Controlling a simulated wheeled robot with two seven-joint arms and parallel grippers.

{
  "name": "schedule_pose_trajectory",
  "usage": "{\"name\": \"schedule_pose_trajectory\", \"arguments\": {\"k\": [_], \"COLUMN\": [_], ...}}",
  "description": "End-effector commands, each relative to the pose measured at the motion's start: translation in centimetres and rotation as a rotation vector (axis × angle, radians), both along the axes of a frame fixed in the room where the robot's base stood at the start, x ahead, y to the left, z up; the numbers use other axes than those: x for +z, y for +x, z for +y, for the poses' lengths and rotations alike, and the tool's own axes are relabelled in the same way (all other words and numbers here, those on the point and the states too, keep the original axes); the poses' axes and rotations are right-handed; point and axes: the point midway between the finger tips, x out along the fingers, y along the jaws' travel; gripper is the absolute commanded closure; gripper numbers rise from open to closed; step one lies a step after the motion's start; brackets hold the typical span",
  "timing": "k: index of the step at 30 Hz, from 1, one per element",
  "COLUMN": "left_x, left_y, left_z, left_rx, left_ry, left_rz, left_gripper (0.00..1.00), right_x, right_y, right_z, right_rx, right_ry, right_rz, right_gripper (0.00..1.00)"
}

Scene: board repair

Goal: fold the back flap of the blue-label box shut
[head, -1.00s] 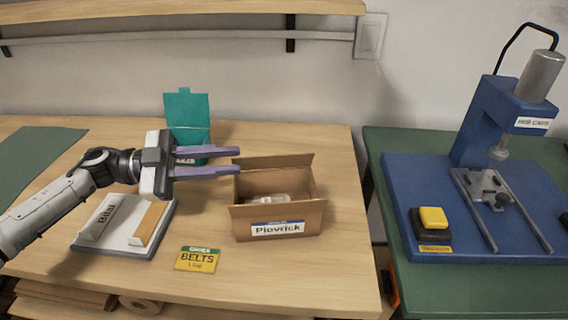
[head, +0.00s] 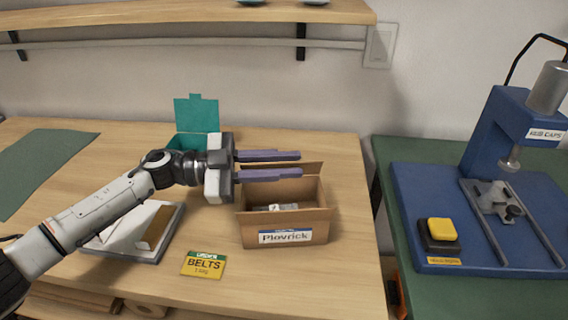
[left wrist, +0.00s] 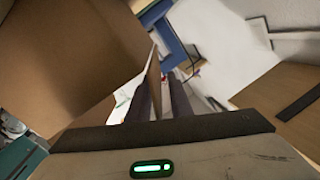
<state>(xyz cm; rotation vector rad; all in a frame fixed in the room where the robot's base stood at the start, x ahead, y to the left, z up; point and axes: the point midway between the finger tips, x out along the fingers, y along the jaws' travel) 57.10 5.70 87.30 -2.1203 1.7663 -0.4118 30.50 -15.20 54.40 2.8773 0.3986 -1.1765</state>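The blue-label box (head: 256,233) is brown cardboard, reads "Plovrick" and stands open on the wooden table in the head view. Its back flap (head: 313,169) stands up at the rear edge. Something pale (head: 283,207) lies inside. My left gripper (head: 300,164) has its two purple fingers apart, reaching over the box's rear from the left. One finger appears behind the back flap and one in front, hiding much of it. In the left wrist view a thin cardboard edge (left wrist: 154,80) shows between the dark fingers (left wrist: 160,98); contact cannot be told. My right gripper is out of view.
A teal open box (head: 197,115) stands behind my left wrist. A grey-white tray (head: 150,258) and a yellow-green "BELTS" card (head: 204,265) lie left of the box. A blue press (head: 430,190) stands on the green table at right. Table right of the box is clear.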

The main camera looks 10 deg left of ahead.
Motion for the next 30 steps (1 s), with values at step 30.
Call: {"name": "schedule_pose_trajectory", "arguments": {"k": [30], "left_x": [-1.2], "left_y": [-1.6], "left_z": [-0.3], "left_rx": [-0.002], "left_ry": [0.067], "left_rz": [-0.367], "left_gripper": [1.00], "right_x": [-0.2], "right_y": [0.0], "right_z": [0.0], "right_rx": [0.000], "right_ry": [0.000], "right_rz": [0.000], "right_gripper": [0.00]}}
